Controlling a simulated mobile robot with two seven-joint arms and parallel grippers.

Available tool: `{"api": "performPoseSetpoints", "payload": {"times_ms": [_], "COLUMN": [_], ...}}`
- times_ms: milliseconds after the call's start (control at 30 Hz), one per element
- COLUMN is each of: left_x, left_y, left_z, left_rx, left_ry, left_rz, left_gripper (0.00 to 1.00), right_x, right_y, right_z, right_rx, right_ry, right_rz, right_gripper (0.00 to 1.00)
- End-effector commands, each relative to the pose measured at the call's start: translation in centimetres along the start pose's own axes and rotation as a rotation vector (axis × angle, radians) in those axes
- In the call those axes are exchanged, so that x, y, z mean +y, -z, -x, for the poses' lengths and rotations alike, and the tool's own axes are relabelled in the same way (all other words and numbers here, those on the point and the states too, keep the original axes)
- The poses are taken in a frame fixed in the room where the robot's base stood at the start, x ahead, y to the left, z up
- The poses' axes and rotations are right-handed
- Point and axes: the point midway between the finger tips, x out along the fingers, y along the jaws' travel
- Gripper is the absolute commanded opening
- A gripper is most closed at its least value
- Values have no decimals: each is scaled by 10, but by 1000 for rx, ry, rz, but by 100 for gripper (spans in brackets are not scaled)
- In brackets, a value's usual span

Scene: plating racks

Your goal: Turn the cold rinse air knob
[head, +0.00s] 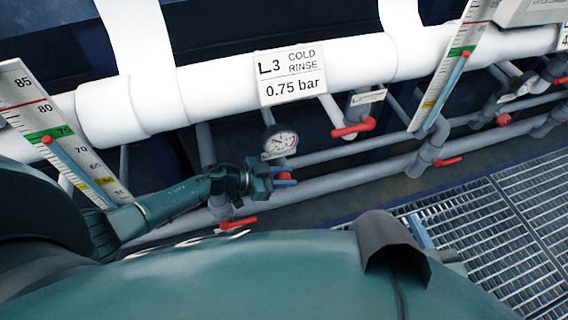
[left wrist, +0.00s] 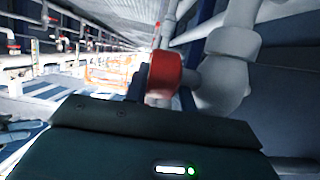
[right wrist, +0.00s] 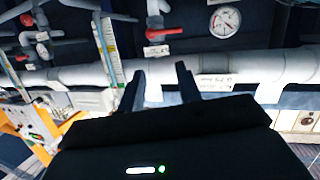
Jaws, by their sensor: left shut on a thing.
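The cold rinse label (head: 291,75) reads L3, 0.75 bar, and hangs on the white pipe. Below it is a round pressure gauge (head: 279,141). A small red knob (head: 284,176) shows just below the gauge in the head view, partly hidden by my left gripper (head: 262,180), which is shut on it.
Red valve levers sit close by, one (head: 353,129) right of the gauge and one (head: 237,223) below my left gripper. Graduated level scales (head: 448,68) stand on either side. A metal grating floor (head: 500,225) lies at the right.

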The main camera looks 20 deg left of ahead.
Motion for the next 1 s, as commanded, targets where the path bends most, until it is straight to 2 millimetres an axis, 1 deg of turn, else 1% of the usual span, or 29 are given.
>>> {"api": "performPoseSetpoints", "payload": {"times_ms": [33,100,233,400,600,967,1000], "left_x": [-1,0,-1,0,-1,-1,-1], "left_y": [8,7,5,2,-1,-2,-2], "left_z": [4,3,2,0,0,-1,-1], "left_rx": [-31,-65,-118,-164,-186,-188,-188], "left_ry": [-1,-1,0,0,0,0,0], "left_rz": [-1,-2,-1,0,0,0,0], "left_gripper": [3,3,3,3,3,3,28], "right_x": [1,1,8,13,16,17,17], "right_y": [10,10,24,36,40,40,40], "right_z": [6,12,21,29,33,33,33], "right_rx": [-57,-113,-88,-70,-60,-58,-58], "right_ry": [6,15,-10,-28,-38,-40,-40], "right_rz": [-22,-49,-94,-132,-151,-152,-151], "right_gripper": [35,35,35,35,35,35,35]}}
